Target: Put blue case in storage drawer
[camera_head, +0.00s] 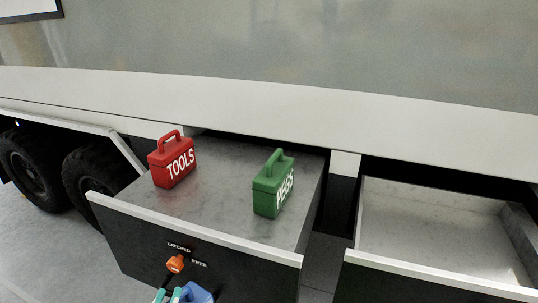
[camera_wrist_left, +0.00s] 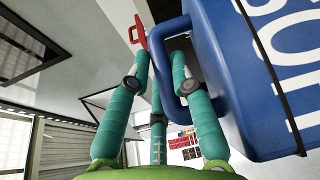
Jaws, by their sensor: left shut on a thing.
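The blue case (camera_head: 196,293) shows only in part at the bottom edge of the head view. In the left wrist view the blue case (camera_wrist_left: 232,70) is large at the right, with white lettering and a loop handle. My left gripper (camera_head: 170,295), with teal fingers, is shut on its handle; the fingers also show in the left wrist view (camera_wrist_left: 160,65). At the right of the head view an open drawer (camera_head: 430,272) with a pale, empty-looking interior sits under the caravan body. My right gripper is not in view.
A red TOOLS case (camera_head: 173,163) and a green PEGS case (camera_head: 273,185) stand on a pulled-out grey unit (camera_head: 225,160) at the left. An orange latch knob (camera_head: 176,264) is on its front, marked LATCHED and FREE. A gap separates this unit from the open drawer.

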